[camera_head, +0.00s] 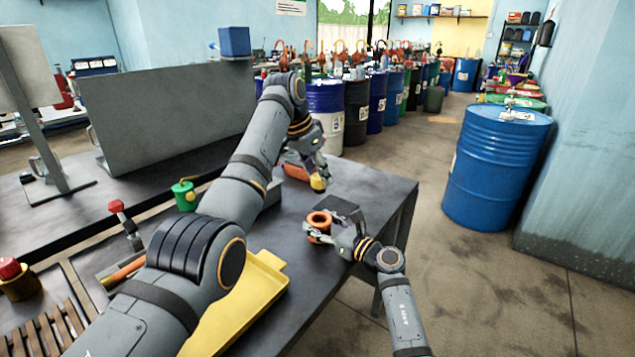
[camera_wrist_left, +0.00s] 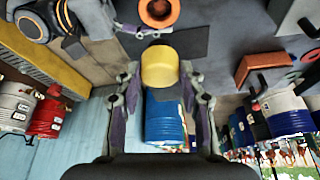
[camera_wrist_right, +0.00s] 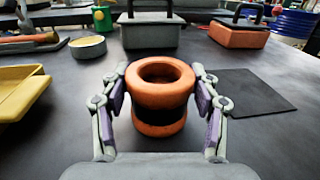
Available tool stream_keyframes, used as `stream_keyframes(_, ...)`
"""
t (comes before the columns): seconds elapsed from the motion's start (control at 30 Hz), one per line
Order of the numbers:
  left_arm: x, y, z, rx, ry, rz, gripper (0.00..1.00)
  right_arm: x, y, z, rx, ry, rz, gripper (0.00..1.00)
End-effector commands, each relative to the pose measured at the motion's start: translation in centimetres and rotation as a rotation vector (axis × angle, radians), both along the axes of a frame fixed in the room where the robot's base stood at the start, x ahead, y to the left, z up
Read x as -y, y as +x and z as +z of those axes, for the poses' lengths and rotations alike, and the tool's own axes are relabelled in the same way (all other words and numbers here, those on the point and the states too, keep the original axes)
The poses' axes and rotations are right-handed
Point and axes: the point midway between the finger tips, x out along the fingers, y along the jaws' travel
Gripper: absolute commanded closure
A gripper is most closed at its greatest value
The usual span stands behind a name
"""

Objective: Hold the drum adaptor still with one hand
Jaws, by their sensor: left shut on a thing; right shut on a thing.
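The drum adaptor (camera_head: 318,220), an orange spool shape with an open ring on top and a dark waist, stands upright at the table's right side. My right gripper (camera_head: 326,232) is shut on it, one finger on each side, as the right wrist view shows around the adaptor (camera_wrist_right: 160,95). My left gripper (camera_head: 318,172) is higher and farther back, shut on a yellow rounded piece (camera_wrist_left: 160,68). This piece also shows in the head view (camera_head: 318,184), apart from the adaptor. The left wrist view shows the adaptor's ring (camera_wrist_left: 158,12) beyond the yellow piece.
A dark flat mat (camera_wrist_right: 252,92) lies right beside the adaptor. A yellow tray (camera_head: 262,285), a green can (camera_head: 185,195) and an orange case (camera_wrist_right: 240,35) are also on the table. A blue drum (camera_head: 495,165) stands on the floor past the table's right edge.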

Motion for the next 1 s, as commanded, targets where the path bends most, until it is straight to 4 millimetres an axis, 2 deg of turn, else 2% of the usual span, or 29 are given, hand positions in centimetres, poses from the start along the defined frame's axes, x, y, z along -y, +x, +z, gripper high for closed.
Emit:
stream_keyframes(0.1,0.0,0.0,0.0,0.0,0.0,0.0,0.87,0.0,0.0,-0.1,-0.001,-0.001,0.0,0.87)
stream_keyframes(0.13,0.0,0.0,0.0,0.0,0.0,0.0,0.87,0.0,0.0,-0.1,-0.001,-0.001,0.0,0.37)
stream_keyframes(0.3,0.0,0.0,-0.1,0.0,0.0,0.0,0.87,0.0,0.0,0.0,-0.001,-0.001,0.0,0.14)
stream_keyframes(0.7,0.0,0.0,-0.1,0.0,0.0,0.0,0.87,0.4,-0.3,-0.1,-0.001,-0.001,-0.001,0.12)
stream_keyframes(0.87,0.0,0.0,-0.1,0.0,0.0,0.0,0.87,2.5,-2.4,-0.2,-0.001,-0.004,-0.002,0.12)
stream_keyframes(1.0,0.0,0.0,-0.1,0.0,0.0,0.0,0.87,5.1,-4.8,-0.2,-0.001,-0.006,-0.002,0.12)
